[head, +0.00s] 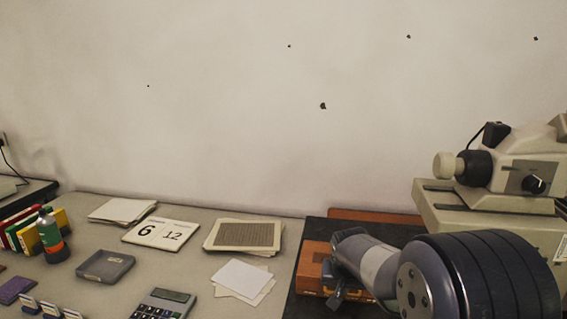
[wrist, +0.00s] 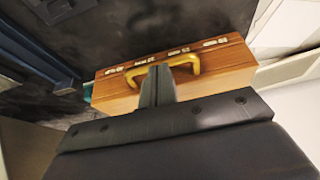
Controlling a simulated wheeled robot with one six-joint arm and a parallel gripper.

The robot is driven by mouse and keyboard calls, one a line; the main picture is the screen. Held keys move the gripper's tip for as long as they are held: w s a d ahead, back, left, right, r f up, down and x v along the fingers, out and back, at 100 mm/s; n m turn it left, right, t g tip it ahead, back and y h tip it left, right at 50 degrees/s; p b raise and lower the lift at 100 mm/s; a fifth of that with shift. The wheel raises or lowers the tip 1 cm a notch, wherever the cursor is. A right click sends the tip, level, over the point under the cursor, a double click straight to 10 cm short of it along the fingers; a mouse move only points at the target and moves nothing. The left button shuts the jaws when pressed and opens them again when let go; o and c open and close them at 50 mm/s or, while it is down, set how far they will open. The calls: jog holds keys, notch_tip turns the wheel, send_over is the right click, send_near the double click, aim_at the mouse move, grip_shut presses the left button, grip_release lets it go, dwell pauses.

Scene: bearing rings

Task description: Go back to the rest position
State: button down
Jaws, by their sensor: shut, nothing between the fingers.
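My gripper (wrist: 158,85) is shut and empty. In the wrist view its closed fingertips lie in front of a wooden box (wrist: 222,70) with a yellow handle (wrist: 192,62) and small white labels. I cannot tell whether the fingers touch the box. In the head view my gripper (head: 337,296) is at the lower right, over the dark mat, beside the wooden box (head: 312,266). My arm hides part of the box there. No bearing rings show in either view.
A beige microscope-like instrument (head: 490,205) stands at the right, close behind my arm. On the grey desk at the left are a calendar card (head: 160,234), paper stacks (head: 243,235), a calculator (head: 164,303), a grey tray (head: 105,266) and a green bottle (head: 50,238). The wall space above is clear.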

jog(key=w+p+v, duration=0.1)
jog(key=p+v, duration=0.1)
jog(key=v, duration=1.1)
jog(key=x, duration=0.4)
jog(key=b+x, duration=0.1)
jog(key=x, duration=0.3)
jog(key=s+b+x, duration=0.1)
jog(key=x, duration=0.4)
jog(key=shift+f, duration=0.15)
notch_tip(320, 180, up, 19)
jog(key=w+g+p, duration=0.1)
jog(key=p, duration=0.5)
jog(key=shift+w+d, duration=0.1)
jog(key=shift+d, duration=0.05)
